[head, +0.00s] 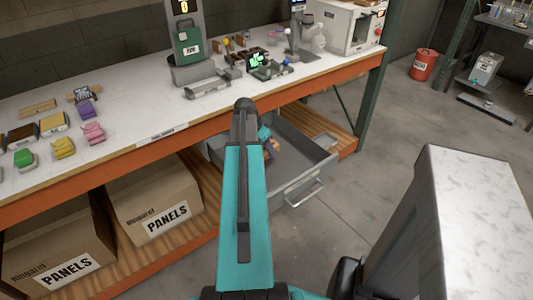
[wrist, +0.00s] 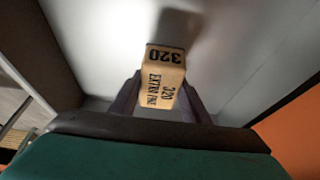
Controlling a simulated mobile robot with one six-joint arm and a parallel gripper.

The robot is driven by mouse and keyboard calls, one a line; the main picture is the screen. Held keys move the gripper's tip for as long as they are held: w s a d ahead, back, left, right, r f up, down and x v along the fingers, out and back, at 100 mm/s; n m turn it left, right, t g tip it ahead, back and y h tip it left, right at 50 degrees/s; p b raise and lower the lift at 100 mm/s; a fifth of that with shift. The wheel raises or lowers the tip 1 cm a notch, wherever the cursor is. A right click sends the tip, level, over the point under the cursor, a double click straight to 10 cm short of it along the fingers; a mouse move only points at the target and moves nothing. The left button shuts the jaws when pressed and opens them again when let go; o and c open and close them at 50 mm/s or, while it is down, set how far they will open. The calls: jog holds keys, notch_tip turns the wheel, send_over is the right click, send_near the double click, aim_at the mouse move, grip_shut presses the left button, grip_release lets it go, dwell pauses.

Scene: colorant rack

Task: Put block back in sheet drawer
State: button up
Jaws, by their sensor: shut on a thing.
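The sheet drawer (head: 312,160) is a grey metal drawer, pulled open beneath the workbench, with a handle on its front. My gripper (wrist: 160,98) reaches down into the drawer, mostly hidden behind my arm in the head view. Its two dark fingers are shut on a tan block (wrist: 163,70) marked "320" and "EXTRA FINE". The grey drawer inside (wrist: 235,60) shows around the block in the wrist view. I cannot tell whether the block touches the drawer floor. A small tan bit of the block (head: 274,145) shows beside my arm in the head view.
The white bench top (head: 130,120) above holds several coloured blocks at left and a scale (head: 195,75) at the back. Two cardboard boxes (head: 152,205) marked "PANELS" stand on the lower shelf left of the drawer. Open floor (head: 400,120) lies to the right.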

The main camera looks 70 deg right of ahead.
aim_at(267, 154)
jog(key=shift+f, duration=1.85)
jog(key=shift+f, duration=0.15)
jog(key=o, duration=1)
jog(key=shift+r, duration=0.25)
jog(key=v, duration=1.2)
jog(key=shift+b, duration=0.3)
